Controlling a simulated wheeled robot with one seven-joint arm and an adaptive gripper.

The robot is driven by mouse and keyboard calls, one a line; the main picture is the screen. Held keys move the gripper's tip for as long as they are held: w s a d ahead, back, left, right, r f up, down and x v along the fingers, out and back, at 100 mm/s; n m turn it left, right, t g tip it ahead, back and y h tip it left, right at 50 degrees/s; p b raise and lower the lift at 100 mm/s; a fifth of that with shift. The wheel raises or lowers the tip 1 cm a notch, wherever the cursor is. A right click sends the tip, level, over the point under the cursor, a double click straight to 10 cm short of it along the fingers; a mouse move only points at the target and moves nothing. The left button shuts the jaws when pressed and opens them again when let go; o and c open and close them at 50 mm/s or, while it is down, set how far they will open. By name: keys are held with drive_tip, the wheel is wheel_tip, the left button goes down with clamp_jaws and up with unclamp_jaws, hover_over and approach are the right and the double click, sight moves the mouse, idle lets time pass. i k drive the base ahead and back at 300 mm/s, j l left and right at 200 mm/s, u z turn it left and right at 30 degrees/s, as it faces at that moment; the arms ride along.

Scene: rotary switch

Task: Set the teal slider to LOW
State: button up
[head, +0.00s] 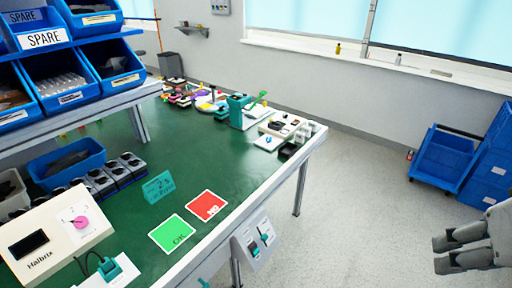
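A light grey panel (244,258) hangs on the front edge of the green table. It carries what look like two small teal sliders, one at the left (254,249) and one at the right (265,239). Their markings are too small to read, so I cannot tell which position either is in. My gripper (439,254) is at the right edge of the head view, far to the right of the panel, over the floor. Its two fingers are apart with nothing between them.
A beige Halbrix box (45,243) with a pink knob (80,222) stands at the table's near left. Green (172,234) and red (208,205) cards lie near the edge. Blue crates (442,160) stand at the right. Open floor lies between the table and my gripper.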

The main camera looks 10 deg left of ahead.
sight(265, 237)
drive_tip(key=u, duration=0.85)
drive_tip(key=i+z, duration=0.15)
drive_tip(key=k, duration=0.65)
drive_tip(key=l, duration=0.1)
